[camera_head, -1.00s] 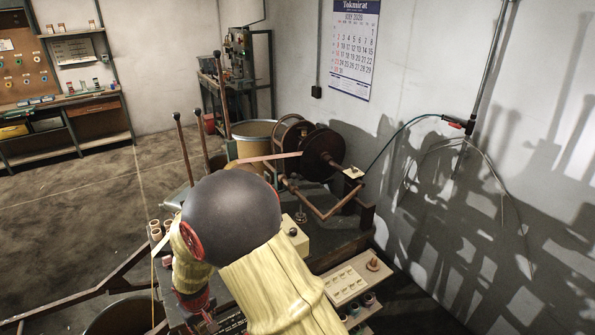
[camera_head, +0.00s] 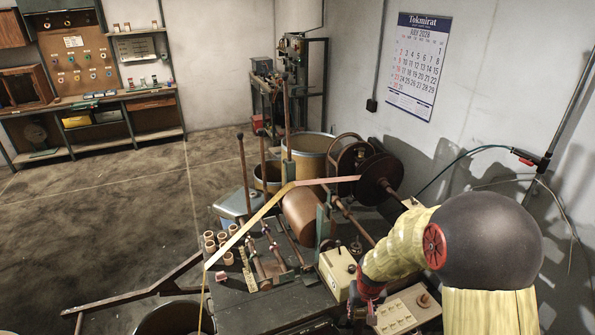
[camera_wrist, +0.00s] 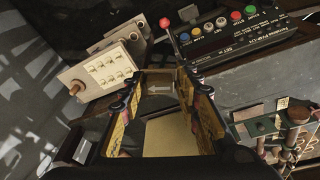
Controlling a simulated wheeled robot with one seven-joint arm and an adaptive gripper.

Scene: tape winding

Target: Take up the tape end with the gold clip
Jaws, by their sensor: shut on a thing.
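The tape (camera_head: 262,212) is a long pale band. It runs left from the dark reel (camera_head: 380,178), over a roller post, then down to the bench's left edge, where a thin strip hangs. I cannot make out the gold clip. My gripper (camera_head: 366,298) is at the right of the bench, beside the cream box (camera_head: 336,272), well right of the hanging strip. In the wrist view, my gripper (camera_wrist: 155,92) has its yellow-padded fingers standing apart. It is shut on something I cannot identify. A flat beige surface (camera_wrist: 170,137) shows between the fingers.
A white switch panel (camera_wrist: 105,72) and a control panel with coloured buttons (camera_wrist: 235,30) lie near my gripper. Upright levers (camera_head: 243,170), a copper-coloured roller (camera_head: 300,214) and small spools (camera_head: 222,240) crowd the bench. Open floor lies at the left.

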